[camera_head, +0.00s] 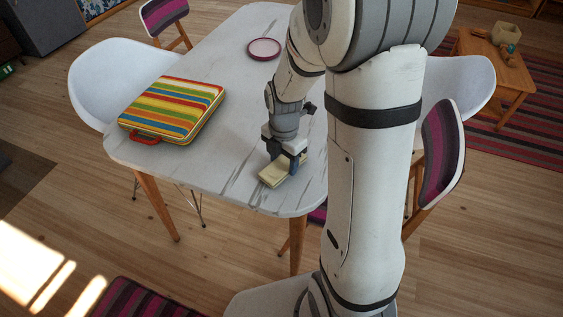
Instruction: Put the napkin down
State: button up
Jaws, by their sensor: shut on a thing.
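The napkin (271,181) is a small, pale yellow folded piece near the front right edge of the white marbled table (215,170). My gripper (285,172) points down and is shut on the napkin. The napkin is at or just above the tabletop; I cannot tell whether it touches. My gripper hides its far right part.
A striped case (175,105) with a red handle lies on the table's left. A pink-rimmed round plate (264,49) is at the back. White chairs (97,80) and striped-cushion chairs (443,150) stand around. Bare tabletop lies between case and gripper.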

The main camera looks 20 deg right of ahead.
jog(key=shift+f, duration=0.3)
jog(key=shift+f, duration=0.1)
jog(key=shift+f, duration=0.15)
jog(key=o, duration=1)
jog(key=shift+c, duration=0.2)
